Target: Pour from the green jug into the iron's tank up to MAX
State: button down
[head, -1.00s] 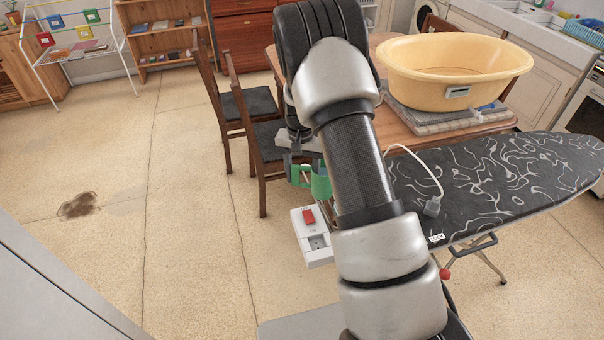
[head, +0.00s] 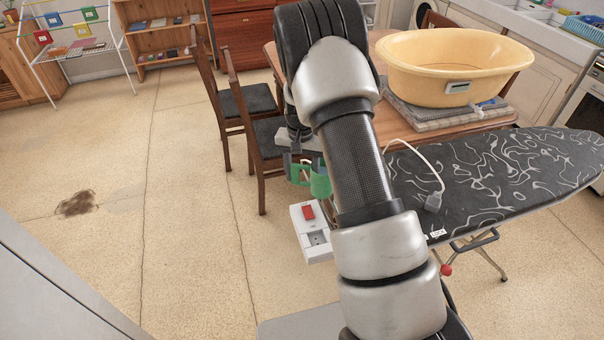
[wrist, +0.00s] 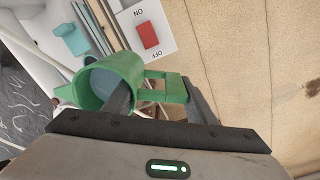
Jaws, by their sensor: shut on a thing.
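The green jug (head: 319,180) hangs at my gripper (head: 302,158), left of my arm in the head view and partly hidden by it. In the wrist view the green jug (wrist: 112,80) shows its round mouth and its handle. My gripper (wrist: 160,108) is shut on the handle side of the jug, with dark fingers beside it; one finger overlaps the mouth. I cannot make out the level in the jug. I cannot clearly identify the iron, its tank or a MAX mark. A teal object (wrist: 70,38) on something white is too small to name.
A white switch box (head: 310,225) with a red switch is near the jug. A yellow basin (head: 450,75) stands on the table.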

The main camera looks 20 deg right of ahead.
jog(key=shift+f+b, duration=0.55)
jog(key=shift+f, duration=0.25)
jog(key=shift+w+a+r+t+y+b, duration=0.1)
jog(key=shift+r+t+y+b, duration=0.1)
jog(key=shift+r+y, duration=0.2)
jog(key=shift+w+a+r+t+y+b, duration=0.1)
jog(key=shift+r+y+b, duration=0.15)
jog(key=shift+r, duration=0.25)
jog(key=shift+a+r+t+y+b, duration=0.2)
jog(key=shift+r+t+y+b, duration=0.6)
jog(key=shift+r+y+b, duration=1.15)
jog(key=shift+r+b, duration=0.35)
jog(key=shift+r, duration=0.05)
jog(key=shift+r+t+y+b, duration=0.3)
jog(key=shift+r+y+b, duration=0.1)
jog(key=shift+b, duration=0.1)
jog(key=shift+s+d+r+t+y+b, duration=0.1)
jog(key=shift+d+r+t+y+b, duration=0.1)
jog(key=shift+r+y+b, duration=0.45)
jog(key=shift+s+d+r+t+y+b, duration=0.2)
jog(key=shift+r+b, duration=0.25)
jog(key=shift+b, duration=0.35)
dwell(2.0)
